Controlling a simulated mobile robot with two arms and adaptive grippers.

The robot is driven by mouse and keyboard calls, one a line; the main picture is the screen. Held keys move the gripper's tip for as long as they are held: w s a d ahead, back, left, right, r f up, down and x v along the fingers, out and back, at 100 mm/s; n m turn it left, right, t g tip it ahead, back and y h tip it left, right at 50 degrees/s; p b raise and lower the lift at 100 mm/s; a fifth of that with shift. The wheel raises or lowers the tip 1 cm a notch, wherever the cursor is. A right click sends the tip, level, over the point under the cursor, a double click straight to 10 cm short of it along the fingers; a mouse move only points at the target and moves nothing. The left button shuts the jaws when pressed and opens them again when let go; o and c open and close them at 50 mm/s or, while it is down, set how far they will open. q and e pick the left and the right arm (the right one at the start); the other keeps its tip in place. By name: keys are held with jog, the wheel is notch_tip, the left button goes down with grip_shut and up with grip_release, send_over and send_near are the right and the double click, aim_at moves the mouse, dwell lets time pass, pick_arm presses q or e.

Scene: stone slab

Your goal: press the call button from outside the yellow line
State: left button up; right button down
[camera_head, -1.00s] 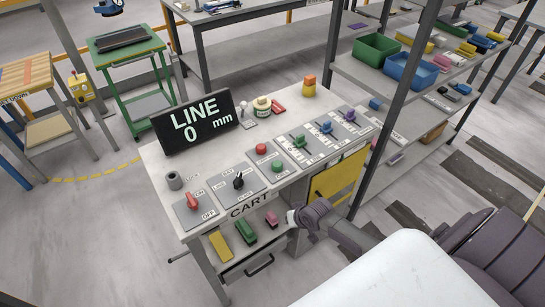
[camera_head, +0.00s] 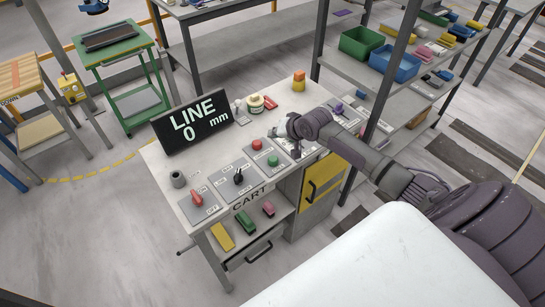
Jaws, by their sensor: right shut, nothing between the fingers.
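A green push button (camera_head: 273,160) sits on a grey plate on the workbench top, with a red push button (camera_head: 257,145) just behind it on the same plate. A small label lies by the green one, too small to read surely. My right gripper (camera_head: 279,133) is shut and empty. It hangs over the bench just behind and to the right of the two buttons, apart from the green one in the picture. It hides the lever plates there. A dashed yellow line (camera_head: 92,176) runs on the floor left of the bench. My left gripper is out of view.
A black display (camera_head: 194,121) reading "LINE 0 mm" stands at the bench's back left. A red switch (camera_head: 197,198) and a black knob (camera_head: 238,177) sit left of the buttons. A grey shelf post (camera_head: 387,75) rises close to my right arm.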

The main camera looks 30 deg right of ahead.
jog(key=shift+d+f, duration=0.15)
jog(key=shift+f, duration=0.1)
jog(key=b, duration=0.7)
send_over(275, 159)
notch_tip(275, 159, down, 7)
jog(key=shift+w+f, duration=0.1)
jog(key=shift+f, duration=0.1)
jog(key=shift+f+b, duration=0.35)
jog(key=shift+f, duration=0.2)
jog(key=shift+f, duration=0.1)
dwell(0.5)
jog(key=shift+f, duration=0.3)
